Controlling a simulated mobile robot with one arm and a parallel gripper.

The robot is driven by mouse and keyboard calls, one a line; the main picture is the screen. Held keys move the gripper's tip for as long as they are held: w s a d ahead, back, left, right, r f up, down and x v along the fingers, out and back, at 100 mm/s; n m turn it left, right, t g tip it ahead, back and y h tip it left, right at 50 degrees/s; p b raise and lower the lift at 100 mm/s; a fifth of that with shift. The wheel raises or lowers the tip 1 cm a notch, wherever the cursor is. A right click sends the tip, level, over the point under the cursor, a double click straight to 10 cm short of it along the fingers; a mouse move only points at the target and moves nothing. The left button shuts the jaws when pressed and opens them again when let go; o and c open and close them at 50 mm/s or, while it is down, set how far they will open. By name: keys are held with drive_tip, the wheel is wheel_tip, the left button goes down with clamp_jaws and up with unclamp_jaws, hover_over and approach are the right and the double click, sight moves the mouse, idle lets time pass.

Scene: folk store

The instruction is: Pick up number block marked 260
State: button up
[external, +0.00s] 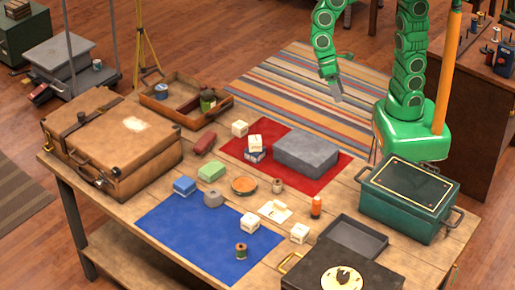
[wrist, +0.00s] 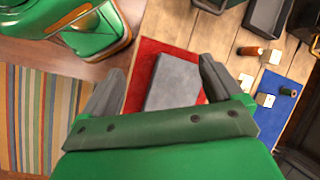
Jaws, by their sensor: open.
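Several small cream cubes with dark markings stand on the table. One cube (external: 240,128) is by the red cloth's far left edge. Another cube (external: 255,142) sits on a small blue-and-white item on the cloth. A third cube (external: 250,221) is on the blue cloth and also shows in the wrist view (wrist: 265,99). A fourth cube (external: 299,232) is near the black tray and shows in the wrist view (wrist: 270,57). The numbers are too small to read, so I cannot tell which is 260. My gripper (external: 337,98) is open, empty and raised beyond the table; its fingers (wrist: 161,68) show in the wrist view.
A grey stone block (external: 306,153) lies on the red cloth (external: 322,182). A green metal box (external: 408,198), a black tray (external: 352,237) and a brown suitcase (external: 115,145) crowd the table edges. The blue cloth (external: 190,230) is partly clear.

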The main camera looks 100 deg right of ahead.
drive_tip(key=w+a+f+m+g+y, duration=0.15)
drive_tip(key=w+a+f, duration=0.25)
drive_tip(key=w+a, duration=0.6)
drive_tip(key=m+g+y, duration=0.1)
drive_tip(key=m+y, duration=0.5)
drive_tip(key=m, duration=0.2)
approach(297, 230)
drive_tip(key=shift+s+d+f, duration=0.15)
drive_tip(key=shift+s+f, duration=0.3)
drive_tip(key=shift+f, duration=0.15)
drive_tip(key=shift+s+d+f, duration=0.2)
drive_tip(key=shift+s+f, duration=0.25)
drive_tip(key=shift+f, duration=0.1)
drive_tip(key=shift+w+a+f, duration=0.1)
drive_tip(key=shift+a+f, duration=0.25)
drive_tip(key=shift+x, duration=3.9)
drive_tip(key=shift+w+r, duration=0.1)
drive_tip(key=shift+y, duration=0.25)
drive_tip(key=shift+c, duration=0.2)
drive_tip(key=c, duration=1)
